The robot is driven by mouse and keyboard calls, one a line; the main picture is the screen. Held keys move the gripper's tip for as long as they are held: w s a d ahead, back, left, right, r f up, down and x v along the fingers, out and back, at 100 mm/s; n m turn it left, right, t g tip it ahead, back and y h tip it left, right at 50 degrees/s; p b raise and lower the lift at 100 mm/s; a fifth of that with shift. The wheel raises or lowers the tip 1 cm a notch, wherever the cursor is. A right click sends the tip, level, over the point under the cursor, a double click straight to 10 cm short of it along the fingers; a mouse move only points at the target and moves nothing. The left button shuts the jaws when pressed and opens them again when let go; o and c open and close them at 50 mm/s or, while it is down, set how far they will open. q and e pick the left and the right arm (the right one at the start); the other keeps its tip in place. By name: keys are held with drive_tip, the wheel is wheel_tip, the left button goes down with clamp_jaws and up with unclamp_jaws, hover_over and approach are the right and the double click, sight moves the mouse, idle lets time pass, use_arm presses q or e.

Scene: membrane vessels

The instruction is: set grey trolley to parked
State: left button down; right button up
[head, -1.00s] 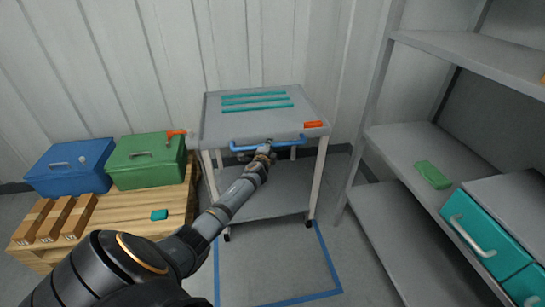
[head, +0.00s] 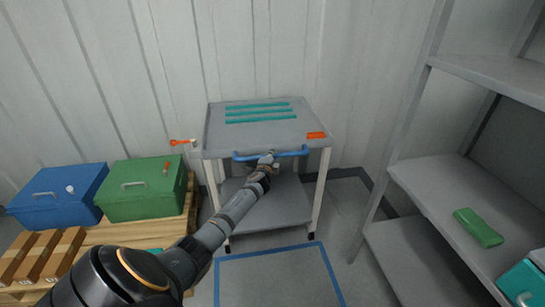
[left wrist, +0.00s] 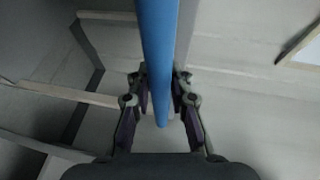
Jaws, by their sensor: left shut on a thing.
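The grey trolley (head: 262,137) stands near the back wall on pale legs with dark castors. It has a grey top, a lower shelf (head: 285,207) and a blue push bar (head: 292,153) along its front. My left gripper (head: 267,160) is shut on the middle of this bar. In the left wrist view the blue bar (left wrist: 158,50) runs between the fingers of the left gripper (left wrist: 162,103). A blue floor outline (head: 270,249) lies in front of the trolley, and its far edge shows just before the front castors. My right gripper is not in view.
Teal strips (head: 260,112) and an orange piece (head: 316,135) are on the trolley top. A pallet with a green box (head: 140,200), a blue box (head: 55,205) and cartons (head: 45,258) stands left. Grey shelving (head: 440,185) stands right. An orange lever (head: 180,142) shows at the trolley's left.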

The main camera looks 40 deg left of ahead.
use_arm(q)
drive_tip(key=c, duration=1.2)
unclamp_jaws()
drive_tip(key=shift+s+d, duration=0.25)
drive_tip(key=shift+s, duration=0.25)
drive_tip(key=v, duration=1.1)
